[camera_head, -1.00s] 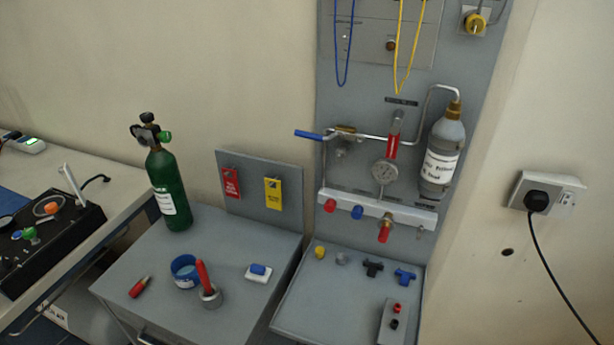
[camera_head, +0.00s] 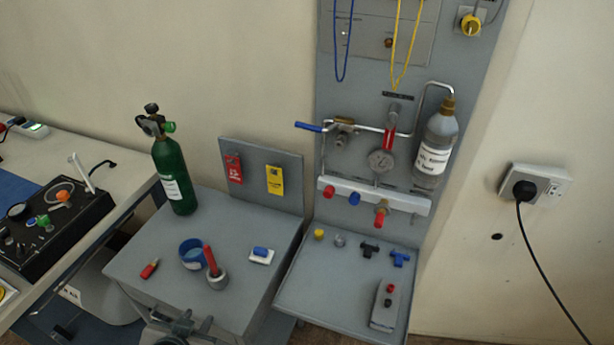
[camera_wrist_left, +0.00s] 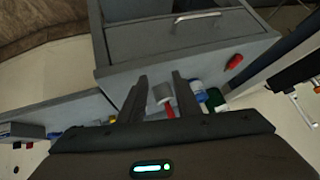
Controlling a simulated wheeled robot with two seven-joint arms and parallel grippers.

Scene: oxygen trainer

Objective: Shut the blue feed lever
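The blue feed lever (camera_head: 309,127) is on the upper left of the grey wall panel, at the left end of a brass valve (camera_head: 345,124) on the silver pipe. It points left and lies nearly level, along the line of the pipe. My left gripper (camera_head: 181,322) shows at the bottom of the head view, in front of the grey cart and well below and left of the lever. In the left wrist view its two fingers (camera_wrist_left: 158,82) stand apart with nothing gripped between them. The lever cannot be made out there. My right gripper is not in view.
A gauge (camera_head: 381,162) and grey bottle (camera_head: 436,145) are right of the lever. Space before the lever looks clear.

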